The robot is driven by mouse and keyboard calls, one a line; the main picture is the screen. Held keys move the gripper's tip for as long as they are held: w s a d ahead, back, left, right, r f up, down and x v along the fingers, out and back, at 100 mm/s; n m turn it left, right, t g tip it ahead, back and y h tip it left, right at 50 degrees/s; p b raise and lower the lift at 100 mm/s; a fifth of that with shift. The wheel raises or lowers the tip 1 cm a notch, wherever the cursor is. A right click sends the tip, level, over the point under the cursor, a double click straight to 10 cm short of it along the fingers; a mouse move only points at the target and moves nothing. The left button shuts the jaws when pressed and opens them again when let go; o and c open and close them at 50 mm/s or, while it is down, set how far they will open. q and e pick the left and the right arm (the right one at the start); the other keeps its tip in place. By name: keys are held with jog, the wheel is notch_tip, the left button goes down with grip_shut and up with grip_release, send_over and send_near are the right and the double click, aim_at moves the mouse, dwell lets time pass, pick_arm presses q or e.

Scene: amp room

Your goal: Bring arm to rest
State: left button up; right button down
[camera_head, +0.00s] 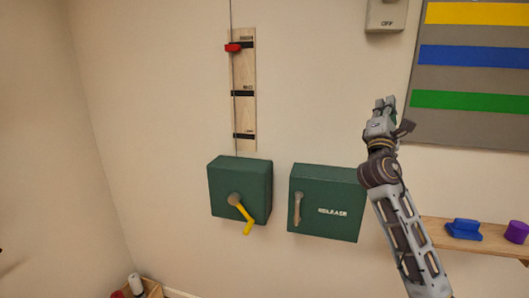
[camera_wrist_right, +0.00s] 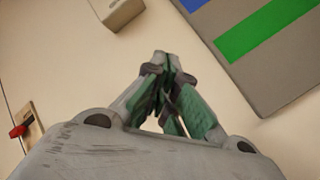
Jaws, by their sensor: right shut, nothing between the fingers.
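My right gripper (camera_head: 385,104) is raised in front of the wall, between the green release box and the striped board in the head view. In the right wrist view its fingers (camera_wrist_right: 166,60) come together at the tips with nothing between them. My right arm reaches up from the lower right of the head view. My left gripper does not show.
A green box (camera_head: 258,177) with a yellow crank (camera_head: 243,215) and a green release box (camera_head: 338,178) hang on the wall. A wooden scale (camera_head: 249,70) has a red marker (camera_head: 233,47). A shelf (camera_head: 490,240) holds a blue block (camera_head: 464,229) and a purple cylinder (camera_head: 516,231).

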jog(key=s+a+f+m+g+y, duration=0.1)
jog(key=s+f+m+g+y, duration=0.15)
jog(key=f, duration=1.05)
jog(key=s+a+f+m+g+y, duration=0.1)
jog(key=s+f+m+g, duration=0.25)
jog(key=f, duration=0.95)
jog(key=s+a+f+m+g+y, duration=0.1)
jog(key=s+f+m+g+y, duration=0.2)
jog(key=f, duration=0.9)
jog(key=s+a+f+m+g+y, duration=0.2)
jog(key=s+a+f+m+g, duration=0.1)
jog(key=s+f, duration=0.5)
jog(key=s+a+f+m+g+y, duration=0.15)
jog(key=s+a+f+g, duration=0.35)
jog(key=s, duration=0.6)
jog(key=s+a+f+m+g+y, duration=0.15)
jog(key=s+f+m, duration=0.25)
jog(key=s+f, duration=0.5)
jog(key=s+f+g, duration=0.2)
jog(key=s+f, duration=0.1)
jog(key=f, duration=3)
jog(key=s+d+f, duration=0.2)
jog(key=s+f, duration=0.7)
jog(key=s, duration=0.2)
jog(key=s+d+f, duration=0.2)
jog(key=s+f, duration=0.8)
jog(key=s, duration=0.1)
jog(key=shift+d+f+n+g, duration=0.3)
jog(key=shift+n+g, duration=0.15)
